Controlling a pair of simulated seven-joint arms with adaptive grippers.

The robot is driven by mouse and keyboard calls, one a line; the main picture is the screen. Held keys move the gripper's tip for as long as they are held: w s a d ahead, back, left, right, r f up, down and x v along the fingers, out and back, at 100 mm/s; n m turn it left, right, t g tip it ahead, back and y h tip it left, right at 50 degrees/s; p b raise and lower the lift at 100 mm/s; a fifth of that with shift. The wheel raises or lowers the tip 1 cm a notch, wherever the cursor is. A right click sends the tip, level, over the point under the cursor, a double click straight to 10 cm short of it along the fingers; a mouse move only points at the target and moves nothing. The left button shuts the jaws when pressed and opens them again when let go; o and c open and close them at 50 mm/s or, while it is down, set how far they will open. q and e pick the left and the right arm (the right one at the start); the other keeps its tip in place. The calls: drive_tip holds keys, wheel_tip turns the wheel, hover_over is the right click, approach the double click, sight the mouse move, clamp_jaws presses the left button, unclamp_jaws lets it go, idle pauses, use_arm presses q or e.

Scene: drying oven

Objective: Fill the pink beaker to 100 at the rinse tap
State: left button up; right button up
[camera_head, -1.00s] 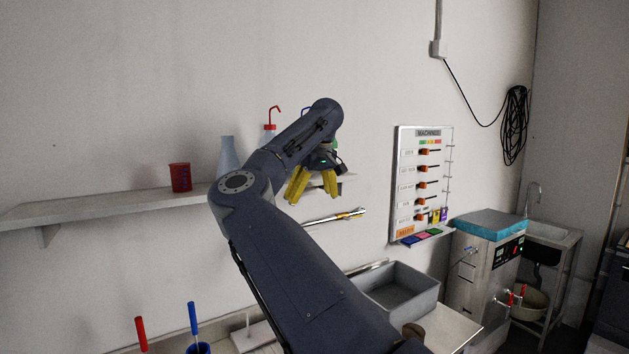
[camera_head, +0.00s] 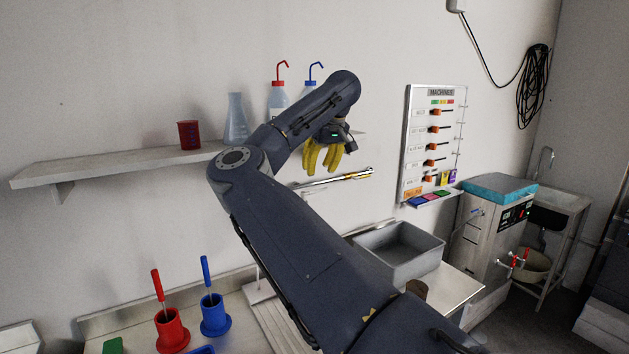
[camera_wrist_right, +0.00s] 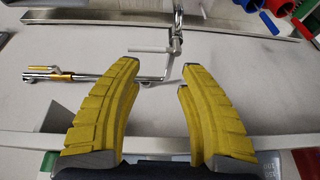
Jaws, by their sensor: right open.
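A dark red-pink beaker (camera_head: 189,134) stands upright on the wall shelf, left of a conical flask. My right gripper (camera_head: 323,155) is open and empty in front of the wall, well to the right of the beaker. In the right wrist view its two yellow fingers (camera_wrist_right: 160,66) are apart with nothing between them. A chrome pipe fitting with a yellow part (camera_head: 335,180) is on the wall just below the gripper. In the right wrist view this fitting (camera_wrist_right: 148,78) lies beyond the fingertips. My left gripper is not in view.
The shelf (camera_head: 115,169) also holds the flask (camera_head: 236,119) and wash bottles with red and blue spouts, partly behind my arm. Below are red (camera_head: 172,333) and blue (camera_head: 214,317) holders and a grey basin (camera_head: 401,252). A sink tap (camera_head: 545,160) stands far right.

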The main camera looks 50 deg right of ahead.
sight(314, 192)
drive_tip(key=shift+d+f+t, duration=0.2)
drive_tip(key=shift+f+t, duration=0.3)
drive_tip(key=shift+f, duration=0.05)
drive_tip(key=shift+c, duration=1)
drive_tip(key=shift+s+d+t+h, duration=0.1)
drive_tip(key=shift+d+t+h, duration=0.1)
drive_tip(key=shift+t+h, duration=0.2)
drive_tip(key=shift+c, duration=1)
drive_tip(key=shift+s+d+r+t, duration=0.15)
drive_tip(key=shift+d+r+t, duration=0.25)
drive_tip(key=shift+r+t, duration=0.1)
clamp_jaws()
drive_tip(key=x, duration=1)
drive_tip(key=shift+d+r+h, duration=0.25)
drive_tip(key=shift+d+h, duration=0.05)
drive_tip(key=shift+d, duration=0.05)
